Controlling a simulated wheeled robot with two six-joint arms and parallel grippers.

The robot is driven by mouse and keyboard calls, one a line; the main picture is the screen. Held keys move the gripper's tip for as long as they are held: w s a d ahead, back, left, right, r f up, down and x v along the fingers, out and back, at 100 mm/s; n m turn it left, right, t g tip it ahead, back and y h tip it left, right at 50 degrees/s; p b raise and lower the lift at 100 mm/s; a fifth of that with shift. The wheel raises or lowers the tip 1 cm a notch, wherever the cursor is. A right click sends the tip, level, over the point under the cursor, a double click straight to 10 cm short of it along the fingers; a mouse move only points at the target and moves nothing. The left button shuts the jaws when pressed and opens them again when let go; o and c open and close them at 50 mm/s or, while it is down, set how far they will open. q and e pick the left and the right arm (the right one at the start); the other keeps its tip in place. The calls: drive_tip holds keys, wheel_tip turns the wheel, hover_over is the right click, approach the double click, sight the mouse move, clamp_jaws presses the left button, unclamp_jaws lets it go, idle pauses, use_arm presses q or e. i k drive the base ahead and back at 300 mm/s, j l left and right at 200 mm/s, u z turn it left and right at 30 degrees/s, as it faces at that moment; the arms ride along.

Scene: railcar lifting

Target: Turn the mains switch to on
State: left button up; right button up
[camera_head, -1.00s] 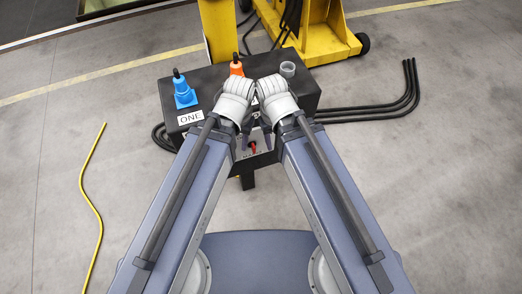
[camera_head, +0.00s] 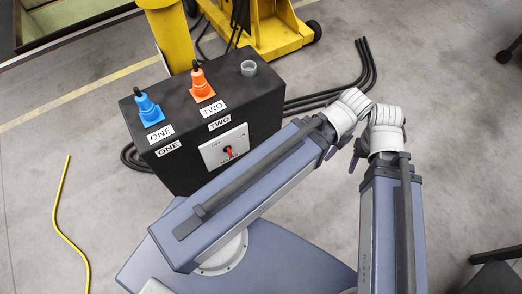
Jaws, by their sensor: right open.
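My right gripper (camera_head: 354,164) is open and empty, to the right of the box and well apart from the switch. My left gripper (camera_head: 331,152) is beside it, mostly hidden by its own wrist, and its jaws cannot be made out. Neither gripper touches the switch.
A blue plug (camera_head: 149,111) by label ONE and an orange plug (camera_head: 201,86) by label TWO stand on the box, with a grey socket (camera_head: 248,68). A yellow machine (camera_head: 273,32) stands behind. Black cables (camera_head: 364,65) and a yellow cable (camera_head: 67,222) lie on the floor.

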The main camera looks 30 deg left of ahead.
sight(227, 148)
drive_tip(key=k+j+z, duration=0.15)
drive_tip(key=k, duration=0.4)
drive_tip(key=k+j, duration=0.1)
drive_tip(key=k, duration=0.75)
drive_tip(key=i+l, duration=0.25)
drive_tip(key=i, duration=0.15)
